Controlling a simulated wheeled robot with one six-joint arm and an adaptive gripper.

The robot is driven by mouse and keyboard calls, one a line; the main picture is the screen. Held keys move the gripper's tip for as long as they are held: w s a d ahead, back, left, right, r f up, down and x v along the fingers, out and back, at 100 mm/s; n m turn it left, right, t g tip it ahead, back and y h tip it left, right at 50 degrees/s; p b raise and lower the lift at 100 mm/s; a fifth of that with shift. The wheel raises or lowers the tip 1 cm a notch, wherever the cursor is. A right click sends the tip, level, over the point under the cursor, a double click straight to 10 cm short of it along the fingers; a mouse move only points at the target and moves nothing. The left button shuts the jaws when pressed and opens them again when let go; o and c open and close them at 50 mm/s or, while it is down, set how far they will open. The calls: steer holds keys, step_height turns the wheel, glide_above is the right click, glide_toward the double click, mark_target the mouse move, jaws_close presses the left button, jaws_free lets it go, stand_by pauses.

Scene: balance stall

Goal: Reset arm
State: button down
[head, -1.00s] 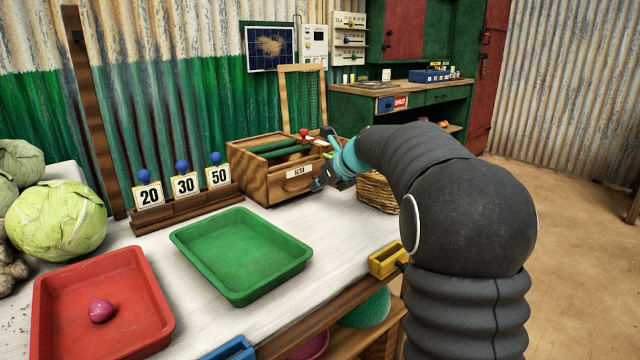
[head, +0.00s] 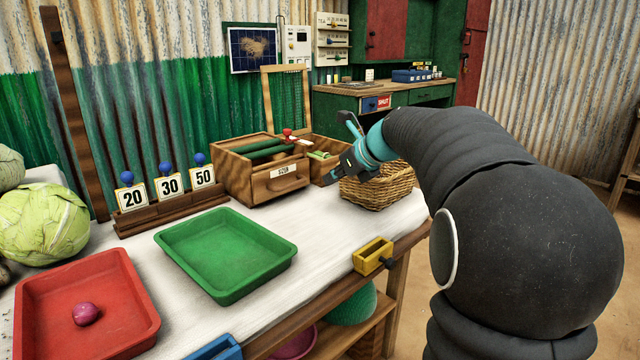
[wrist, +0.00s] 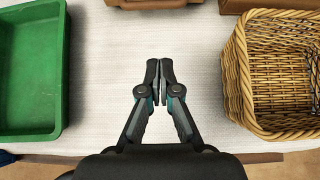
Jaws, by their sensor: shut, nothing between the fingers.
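My gripper (wrist: 159,82) is shut and empty. In the wrist view its fingertips meet over the white table cloth (wrist: 110,50), between the green tray (wrist: 30,75) and the wicker basket (wrist: 240,75).
A red tray (head: 140,335) holds a purple ball (head: 85,314). The cards 20, 30 and 50 stand in a wooden rack (head: 150,217). A yellow bin (head: 373,255) hangs at the table's front edge. Cabbages (head: 45,222) lie at the left. Bare cloth lies between green tray and basket.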

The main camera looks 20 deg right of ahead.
steer(key=s+a+f+n+g+h, duration=0.15)
steer(key=s+a+n, duration=0.25)
steer(key=s+n, duration=0.4)
steer(key=s+a+f+n+g, duration=0.15)
steer(key=s+a+n, duration=0.25)
steer(key=s+n, duration=0.5)
steer(key=s+f+n+h, duration=0.1)
steer(key=s+f+n, duration=0.4)
steer(key=s, duration=0.4)
steer(key=s+f+n+h, duration=0.2)
steer(key=s+f+n, duration=0.3)
steer(key=s+n, duration=0.3)
steer(key=shift+s+a+f, duration=0.3)
steer(key=shift+s+f, duration=0.05)
steer(key=shift+s, duration=0.45)
